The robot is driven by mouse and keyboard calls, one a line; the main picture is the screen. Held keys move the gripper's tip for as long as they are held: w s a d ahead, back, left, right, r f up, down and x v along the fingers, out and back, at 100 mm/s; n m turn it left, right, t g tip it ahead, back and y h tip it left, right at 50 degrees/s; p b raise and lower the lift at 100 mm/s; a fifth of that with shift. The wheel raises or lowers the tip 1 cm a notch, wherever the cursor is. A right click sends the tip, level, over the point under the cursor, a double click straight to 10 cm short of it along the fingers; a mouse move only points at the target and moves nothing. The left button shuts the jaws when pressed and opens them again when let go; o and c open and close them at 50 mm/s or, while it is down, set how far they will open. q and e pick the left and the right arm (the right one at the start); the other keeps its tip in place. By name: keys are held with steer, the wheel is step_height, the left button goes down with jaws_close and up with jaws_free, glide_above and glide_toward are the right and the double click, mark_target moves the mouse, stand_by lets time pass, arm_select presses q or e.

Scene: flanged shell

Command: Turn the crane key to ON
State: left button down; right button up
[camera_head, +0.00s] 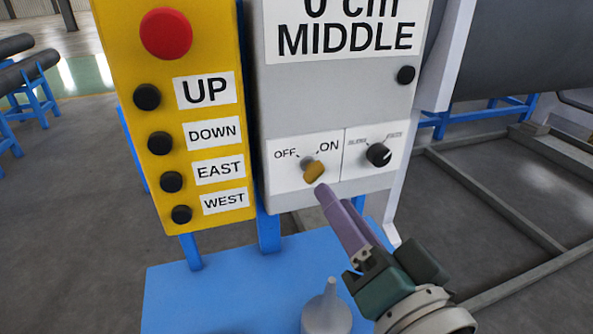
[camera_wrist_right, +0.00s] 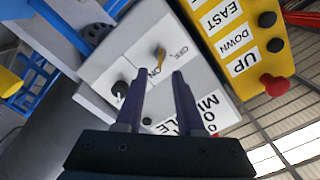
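The crane key (camera_head: 314,172) is a small gold handle on a grey round base, on a white plate marked OFF on the left and ON on the right. In the head view its handle slants down and slightly right; I cannot tell its exact setting. In the right wrist view the key (camera_wrist_right: 161,47) lies just ahead of the fingertips. My right gripper (camera_head: 323,190) has purple fingers, just below and in front of the key. In the wrist view its fingers (camera_wrist_right: 156,78) are apart with nothing between them. My left gripper is not in view.
A black knob (camera_head: 378,155) sits right of the key on the grey control box (camera_head: 340,98). The yellow panel (camera_head: 163,88) with a red button and several black buttons stands to the left. Below is a blue surface (camera_head: 230,300) with a grey cone-shaped thing (camera_head: 327,314).

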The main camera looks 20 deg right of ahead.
steer(key=shift+s+d, duration=0.1)
steer(key=shift+s, duration=2.25)
step_height(320, 180, down, 4)
steer(key=s+a+r+n+g+y, duration=0.1)
steer(key=s+a+n+g+y, duration=0.15)
steer(key=n+g, duration=0.4)
steer(key=s+d+f+n+g+h, duration=0.1)
steer(key=s+d+n+g, duration=0.1)
steer(key=s+d+g, duration=0.3)
steer(key=s+d+f+n+g+h, duration=0.1)
steer(key=s+d+n+g+h, duration=0.1)
steer(key=s, duration=0.4)
step_height(320, 180, up, 36)
steer(key=s+p, duration=0.1)
steer(key=p, duration=3.5)
steer(key=shift+s+r+g, duration=0.2)
steer(key=shift+r+g, duration=0.05)
steer(key=shift+g, duration=0.2)
steer(key=shift+d, duration=0.1)
